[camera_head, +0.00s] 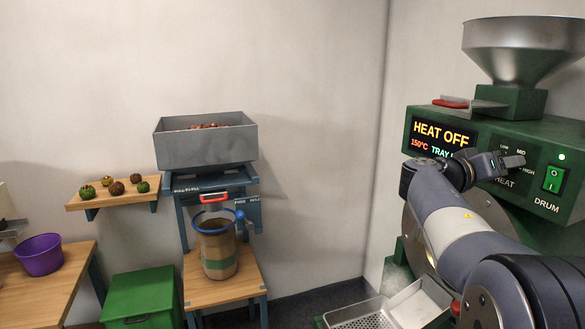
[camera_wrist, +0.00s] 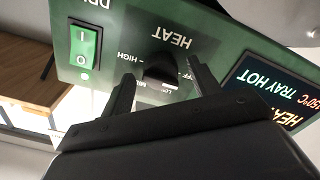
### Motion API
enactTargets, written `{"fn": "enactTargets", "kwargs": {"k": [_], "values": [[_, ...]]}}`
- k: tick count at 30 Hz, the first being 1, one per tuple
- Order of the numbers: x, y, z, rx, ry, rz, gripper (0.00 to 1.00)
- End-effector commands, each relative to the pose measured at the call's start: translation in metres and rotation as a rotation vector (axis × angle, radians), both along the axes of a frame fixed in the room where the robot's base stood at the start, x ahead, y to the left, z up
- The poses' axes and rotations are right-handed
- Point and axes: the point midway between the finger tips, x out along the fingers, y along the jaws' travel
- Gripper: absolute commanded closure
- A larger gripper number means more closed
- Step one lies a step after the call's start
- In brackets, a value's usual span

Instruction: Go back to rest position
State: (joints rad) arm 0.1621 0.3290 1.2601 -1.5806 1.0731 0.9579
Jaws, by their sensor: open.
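My gripper (camera_head: 512,161) is at the front of the green roaster's panel, close to the HEAT knob. In the wrist view my gripper (camera_wrist: 160,82) is open, with its two dark fingers apart. The dark HEAT knob (camera_wrist: 161,70) shows between the fingertips, and I see no finger pressed on it. The display (camera_head: 443,138) reads HEAT OFF, with 150°C and TRAY text below it. In the wrist view the display (camera_wrist: 275,90) shows TRAY HOT.
The green DRUM switch (camera_head: 554,179) is right of my gripper; it also shows in the wrist view (camera_wrist: 84,46). A metal hopper (camera_head: 525,45) sits above. Trays (camera_head: 418,304) lie below.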

Motion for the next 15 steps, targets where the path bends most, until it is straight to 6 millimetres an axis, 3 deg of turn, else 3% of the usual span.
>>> {"fn": "enactTargets", "kwargs": {"k": [15], "values": [[0.0007, 0.0002, 0.0025, 0.111, -0.314, 0.000, 0.42]]}}
